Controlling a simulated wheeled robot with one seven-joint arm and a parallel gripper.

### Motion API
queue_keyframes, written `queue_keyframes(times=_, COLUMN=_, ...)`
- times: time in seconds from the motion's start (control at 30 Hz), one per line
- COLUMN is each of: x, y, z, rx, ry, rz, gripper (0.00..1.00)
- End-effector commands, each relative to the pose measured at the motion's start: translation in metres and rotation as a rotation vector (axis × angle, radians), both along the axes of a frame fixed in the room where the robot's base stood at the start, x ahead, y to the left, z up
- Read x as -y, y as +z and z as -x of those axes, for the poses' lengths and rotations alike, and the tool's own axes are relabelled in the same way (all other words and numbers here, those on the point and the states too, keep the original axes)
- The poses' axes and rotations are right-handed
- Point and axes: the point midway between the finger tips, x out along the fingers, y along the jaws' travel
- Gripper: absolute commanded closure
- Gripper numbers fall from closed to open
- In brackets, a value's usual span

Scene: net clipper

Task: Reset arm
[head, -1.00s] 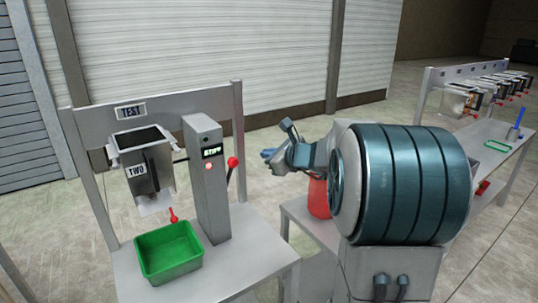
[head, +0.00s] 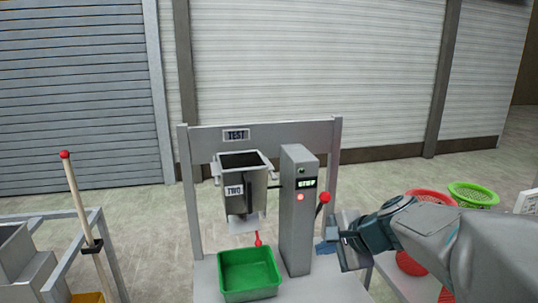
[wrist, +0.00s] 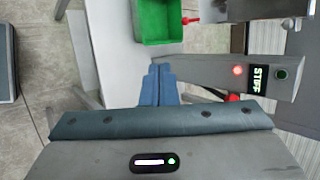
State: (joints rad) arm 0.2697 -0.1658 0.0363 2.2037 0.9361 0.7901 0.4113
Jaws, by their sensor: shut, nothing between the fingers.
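My gripper (head: 326,248) is to the right of the grey control post (head: 297,215) in the head view, beside and below its red-knobbed lever (head: 324,198). In the wrist view my gripper's blue fingers (wrist: 158,84) are together with nothing between them. They point toward the table beside the post (wrist: 220,74). The post has a lit display, a red light and a green button.
A metal hopper marked TWO (head: 243,190) hangs from the TEST frame, above a green bin (head: 249,274). A wooden stick with a red tip (head: 78,195) stands at the left. Red (head: 430,200) and green baskets (head: 474,194) are at the right.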

Motion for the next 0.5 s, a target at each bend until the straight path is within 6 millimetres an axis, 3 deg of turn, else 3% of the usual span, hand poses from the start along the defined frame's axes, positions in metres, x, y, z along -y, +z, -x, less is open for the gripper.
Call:
queue_keyframes(times=0.03, x=-0.009, y=-0.006, z=0.022, rx=0.005, ry=0.100, rz=0.093, gripper=1.00)
queue_keyframes(times=0.13, x=-0.015, y=-0.021, z=0.063, rx=0.011, ry=0.306, rz=0.292, gripper=1.00)
queue_keyframes(times=0.3, x=-0.008, y=-0.044, z=0.126, rx=0.016, ry=0.646, rz=0.612, gripper=1.00)
queue_keyframes(times=0.5, x=0.013, y=-0.059, z=0.170, rx=0.012, ry=0.932, rz=0.878, gripper=1.00)
